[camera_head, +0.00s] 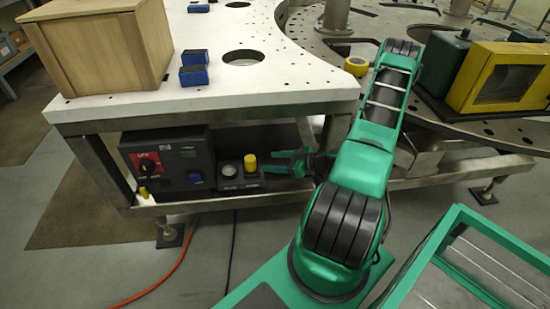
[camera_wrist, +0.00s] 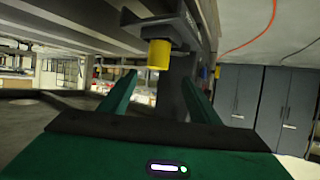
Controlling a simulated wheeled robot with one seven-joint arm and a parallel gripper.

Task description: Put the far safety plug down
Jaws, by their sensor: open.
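A yellow safety plug (camera_head: 250,163) stands upright in the right position of a small black two-place holder (camera_head: 240,186) on the shelf under the white table. The holder's left position shows a pale round top (camera_head: 230,169); I cannot tell whether it is a socket or a plug. My gripper (camera_head: 274,162) is open, just right of the yellow plug and pointing at it. In the wrist view, which looks upside down, the yellow plug (camera_wrist: 158,54) shows ahead between the two open fingers (camera_wrist: 159,80), apart from both.
A black control box (camera_head: 170,160) with a red switch stands left of the holder. The white table (camera_head: 270,80) roofs the shelf closely. A wooden box (camera_head: 105,45), blue blocks (camera_head: 194,70) and a yellow tape roll (camera_head: 356,66) are above. A table leg (camera_head: 335,130) is near my arm.

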